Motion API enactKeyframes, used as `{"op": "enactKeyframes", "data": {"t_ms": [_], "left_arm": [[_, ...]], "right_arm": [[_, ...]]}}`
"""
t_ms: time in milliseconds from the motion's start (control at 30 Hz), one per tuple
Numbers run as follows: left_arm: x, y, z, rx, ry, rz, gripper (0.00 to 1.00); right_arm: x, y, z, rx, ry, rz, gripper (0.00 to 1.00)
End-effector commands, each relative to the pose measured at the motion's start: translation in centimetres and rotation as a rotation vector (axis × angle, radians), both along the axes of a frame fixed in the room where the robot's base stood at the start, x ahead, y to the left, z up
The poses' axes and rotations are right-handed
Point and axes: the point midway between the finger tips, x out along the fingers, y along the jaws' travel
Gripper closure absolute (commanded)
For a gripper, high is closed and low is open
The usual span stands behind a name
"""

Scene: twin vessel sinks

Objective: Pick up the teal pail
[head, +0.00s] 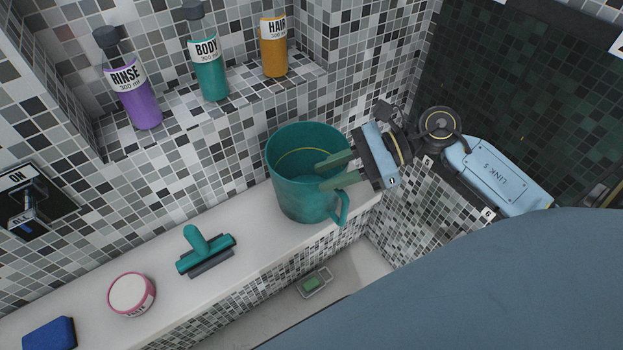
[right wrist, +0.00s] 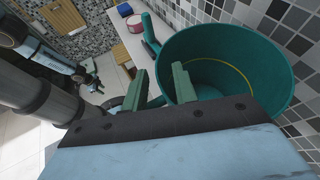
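The teal pail (head: 294,196) stands upright on the white ledge, with its open top up and its handle (head: 343,207) at the lower right. My right gripper (head: 322,172) is at the pail's right rim with its two green fingers apart. In the right wrist view, one finger lies over the pail's (right wrist: 262,112) near rim and the other is outside it, by the handle. I see a gap between the fingers; contact with the rim is unclear. What looks like my left gripper (right wrist: 92,82) is small and dark in the right wrist view, its fingers too unclear to read.
On the ledge (head: 172,312), left of the pail, are a teal squeegee (head: 206,252), a pink-rimmed tub (head: 131,294) and a blue sponge (head: 49,335). RINSE (head: 135,95), BODY (head: 208,66) and HAIR (head: 274,48) bottles stand in the niche above. A soap dish (head: 314,283) sits lower down.

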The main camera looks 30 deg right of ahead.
Motion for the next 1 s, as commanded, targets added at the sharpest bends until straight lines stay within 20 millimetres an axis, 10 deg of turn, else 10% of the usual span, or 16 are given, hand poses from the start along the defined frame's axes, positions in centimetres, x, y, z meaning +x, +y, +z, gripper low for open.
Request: {"op": "enactKeyframes", "data": {"t_ms": [400, 633, 1000], "left_arm": [[0.1, 0.0, 0.5, 0.0, -0.001, 0.001, 0.64], [0.1, 0.0, 0.5, 0.0, -0.001, 0.001, 0.64], [0.1, 0.0, 0.5, 0.0, -0.001, 0.002, 0.64]], "right_arm": [[0.7, 2.0, -0.9, 0.0, 0.0, -0.001, 0.72], [0.7, 2.0, -0.8, 0.0, 0.0, -0.001, 0.99], [0.7, 2.0, -0.8, 0.0, 0.0, -0.001, 1.0]]}}
